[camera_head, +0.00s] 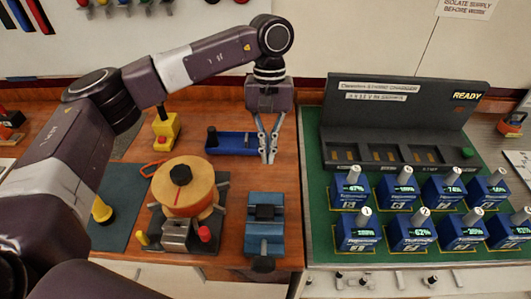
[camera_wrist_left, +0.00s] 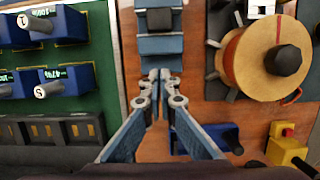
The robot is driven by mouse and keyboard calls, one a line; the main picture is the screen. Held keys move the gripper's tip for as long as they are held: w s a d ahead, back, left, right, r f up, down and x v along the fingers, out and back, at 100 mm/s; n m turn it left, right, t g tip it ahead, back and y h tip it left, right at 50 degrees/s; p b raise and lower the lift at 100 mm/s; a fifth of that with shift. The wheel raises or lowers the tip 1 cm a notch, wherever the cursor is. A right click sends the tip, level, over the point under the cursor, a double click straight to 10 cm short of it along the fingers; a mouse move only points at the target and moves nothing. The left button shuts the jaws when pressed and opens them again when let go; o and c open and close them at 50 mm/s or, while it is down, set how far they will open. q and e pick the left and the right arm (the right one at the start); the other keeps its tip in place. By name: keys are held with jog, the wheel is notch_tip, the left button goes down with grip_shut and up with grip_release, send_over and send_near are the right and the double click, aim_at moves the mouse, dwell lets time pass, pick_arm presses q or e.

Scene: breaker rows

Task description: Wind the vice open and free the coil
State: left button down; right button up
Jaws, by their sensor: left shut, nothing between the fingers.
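The blue vice (camera_head: 265,238) stands on the wooden bench, with a dark round knob (camera_head: 263,264) at its near end. A dark block (camera_head: 264,212) sits at its jaws; I cannot tell whether this is the coil. My left gripper (camera_head: 268,158) points down, shut and empty, beyond the far end of the vice and apart from it. In the left wrist view the gripper's fingertips (camera_wrist_left: 159,76) meet just below the vice (camera_wrist_left: 160,45). A wooden spool (camera_head: 178,202) with a black knob stands left of the vice. My right gripper is not in view.
A yellow box (camera_head: 166,134) with a red part stands farther left. On the right, a green panel (camera_head: 318,200) carries rows of blue breakers (camera_head: 358,232) before a dark console (camera_head: 400,115).

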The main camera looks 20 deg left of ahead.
aim_at(265, 218)
pick_arm(q)
jog(key=p+x, duration=0.1)
jog(key=x, duration=0.1)
jog(key=p+x, duration=0.1)
jog(key=x, duration=0.2)
jog(key=p+x, duration=0.1)
jog(key=x, duration=0.1)
jog(key=shift+s+a+f, duration=0.1)
jog(key=shift+a+f, duration=0.05)
jog(key=shift+a, duration=0.05)
jog(key=shift+s+d+p, duration=0.2)
jog(key=shift+s+p, duration=0.3)
jog(key=shift+s, duration=0.05)
jog(key=shift+s+d+p, duration=0.2)
jog(key=shift+s+p, duration=0.25)
jog(key=shift+s, duration=0.05)
jog(key=shift+s+d+p, duration=0.25)
jog(key=shift+s+p, duration=0.15)
jog(key=shift+s, duration=0.45)
jog(key=shift+f, duration=0.1)
jog(key=shift+w, duration=0.1)
